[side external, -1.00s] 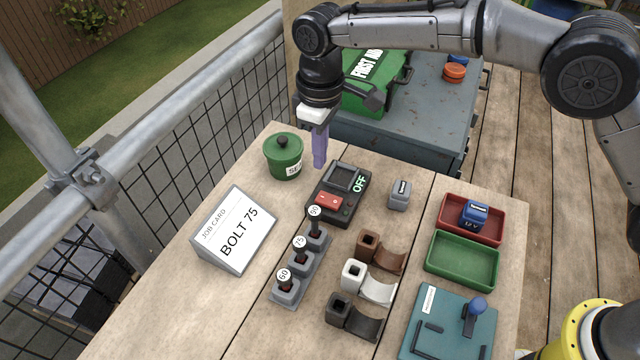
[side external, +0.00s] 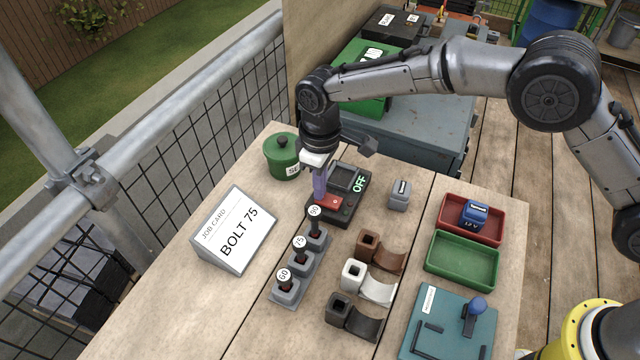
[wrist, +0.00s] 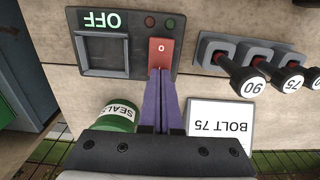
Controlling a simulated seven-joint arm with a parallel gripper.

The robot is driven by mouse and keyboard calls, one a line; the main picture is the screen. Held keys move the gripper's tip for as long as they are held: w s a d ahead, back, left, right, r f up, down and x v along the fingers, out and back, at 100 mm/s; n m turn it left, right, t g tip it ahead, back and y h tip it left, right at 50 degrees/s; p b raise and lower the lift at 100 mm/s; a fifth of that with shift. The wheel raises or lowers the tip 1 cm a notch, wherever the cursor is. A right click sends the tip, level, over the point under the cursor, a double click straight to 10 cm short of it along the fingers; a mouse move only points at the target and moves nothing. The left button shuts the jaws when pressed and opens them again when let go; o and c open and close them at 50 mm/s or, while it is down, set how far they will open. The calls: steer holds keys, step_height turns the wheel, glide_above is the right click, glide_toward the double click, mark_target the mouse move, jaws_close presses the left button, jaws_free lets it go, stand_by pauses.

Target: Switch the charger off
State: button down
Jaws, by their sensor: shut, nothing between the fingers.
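The charger (side external: 345,178) is a dark box on the wooden bench, with an empty-looking square bay and a lit green OFF display (side external: 359,184). Its red rocker switch (side external: 333,202) is at the near end; in the wrist view the switch (wrist: 161,50) shows a 0 at its far end. My gripper (side external: 319,200) is shut and empty, with its purple fingers pointing down at the switch. In the wrist view the fingertips (wrist: 160,72) overlap the near end of the switch; I cannot tell whether they touch it. The fingers hide part of the switch.
Stands with knobs marked 90, 75 and 60 (side external: 285,290) are close in front of the charger. A green SEALS pot (side external: 283,158) is to its left. A job card (side external: 235,230) reads BOLT 75.

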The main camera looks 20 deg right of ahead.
steer(key=shift+f, duration=0.25)
steer(key=shift+s+d+r, duration=0.35)
steer(key=shift+s+d, duration=0.1)
steer(key=shift+r, duration=0.1)
stand_by(0.4)
step_height(320, 180, up, 14)
steer(key=w+a, duration=0.1)
steer(key=shift+w+a, duration=0.35)
steer(key=shift+f, duration=0.2)
